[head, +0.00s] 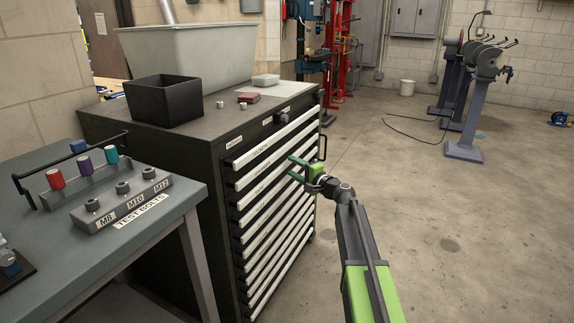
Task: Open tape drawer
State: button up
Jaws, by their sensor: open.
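A dark cabinet (213,195) stands in the middle, with a stack of drawers with pale fronts on its right-facing side. The top drawer (270,141) and those below it look shut. Small labels sit on the fronts, but they are too small to read, so I cannot tell which one is the tape drawer. My gripper (291,167) is open, with its two green fingers pointing left at the upper drawer fronts. Nothing shows between the fingers. I cannot tell whether the fingertips touch a drawer front.
A black bin (164,101) and a large grey tub (190,55) stand on the cabinet top. A bench (185,195) with a bolt block (122,200) is at the left. The floor (470,220) at the right is clear up to grey stands (468,110).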

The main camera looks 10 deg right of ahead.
aim_at(288, 164)
jog(key=x, duration=0.4)
jog(key=shift+w+a, duration=0.1)
jog(key=shift+w, duration=0.1)
grip_shut()
dwell(1.2)
